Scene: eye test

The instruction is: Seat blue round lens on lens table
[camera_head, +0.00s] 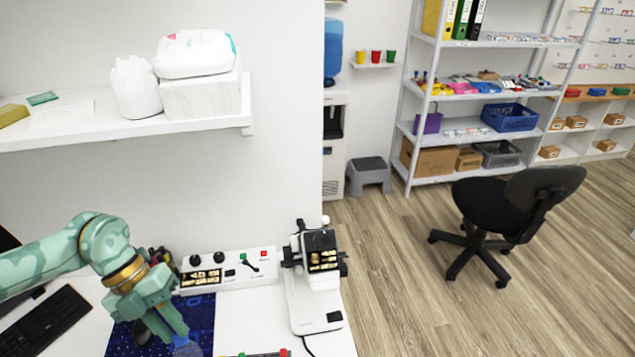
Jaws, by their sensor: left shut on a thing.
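My left gripper (172,325) reaches in from the left and points down over a dark blue patterned mat (203,312). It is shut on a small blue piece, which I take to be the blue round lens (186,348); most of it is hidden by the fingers. A black and white lens instrument (316,285) stands on the white desk to the right, apart from the gripper. I cannot make out its lens table clearly from here. My right gripper is not in view.
A white control panel (232,270) with knobs stands behind the mat. A keyboard (42,322) lies at the left. A cable runs in front of the instrument. The desk between mat and instrument is mostly bare.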

